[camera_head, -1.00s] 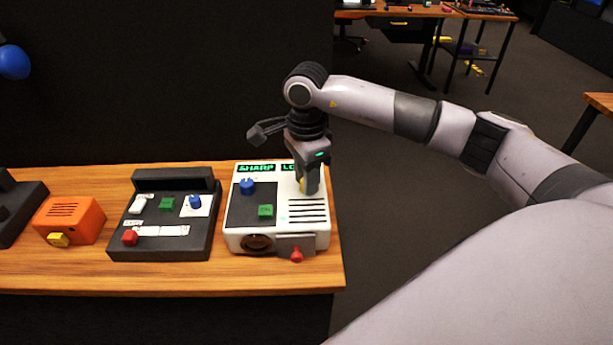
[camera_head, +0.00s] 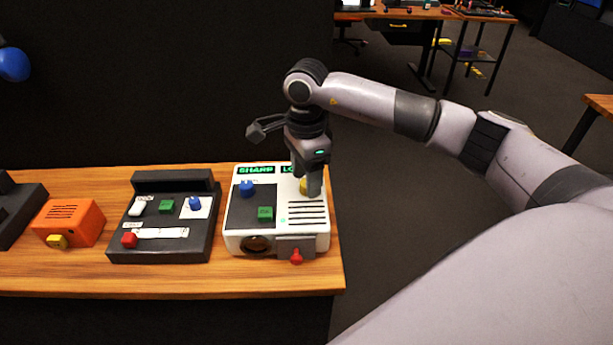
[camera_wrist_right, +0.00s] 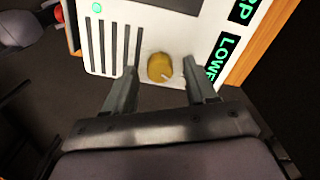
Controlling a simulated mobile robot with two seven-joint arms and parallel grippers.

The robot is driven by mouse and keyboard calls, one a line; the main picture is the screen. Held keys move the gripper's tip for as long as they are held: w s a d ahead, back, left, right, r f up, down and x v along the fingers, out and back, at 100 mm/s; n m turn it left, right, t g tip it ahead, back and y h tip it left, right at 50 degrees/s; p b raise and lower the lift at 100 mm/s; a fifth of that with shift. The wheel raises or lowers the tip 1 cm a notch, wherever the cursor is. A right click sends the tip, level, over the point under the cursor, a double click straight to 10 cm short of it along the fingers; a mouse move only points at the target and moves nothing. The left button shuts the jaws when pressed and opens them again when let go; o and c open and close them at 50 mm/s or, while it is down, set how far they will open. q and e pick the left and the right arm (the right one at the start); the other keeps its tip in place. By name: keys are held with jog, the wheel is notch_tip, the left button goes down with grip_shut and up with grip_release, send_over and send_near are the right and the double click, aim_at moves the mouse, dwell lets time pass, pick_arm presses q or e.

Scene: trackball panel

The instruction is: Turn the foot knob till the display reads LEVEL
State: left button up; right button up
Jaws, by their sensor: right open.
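The white panel box (camera_head: 287,241) stands at the right end of the wooden bench. The foot knob, which I take to be the yellow knob (camera_wrist_right: 160,67), is on its top face beside the dark slots and has a pale pointer mark. It is partly hidden in the head view (camera_head: 304,187). My right gripper (camera_head: 313,190) points down over it. In the wrist view its open fingers (camera_wrist_right: 160,86) lie to either side of the knob, with gaps visible. The right-hand display (camera_wrist_right: 222,57) shows green letters starting "LOWE", its end cut off; the other display (camera_head: 256,170) reads "SHARP". My left gripper is not seen.
On the box are a blue knob (camera_head: 246,188), a green button (camera_head: 265,213) and a red-tipped lever (camera_head: 297,257) at the front. A dark control panel (camera_head: 160,251) and an orange box (camera_head: 72,220) stand to the left. The bench edge is close on the right.

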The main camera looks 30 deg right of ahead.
notch_tip(320, 180, up, 6)
jog(key=shift+r+b, duration=0.25)
jog(key=shift+b, duration=0.05)
dwell(0.5)
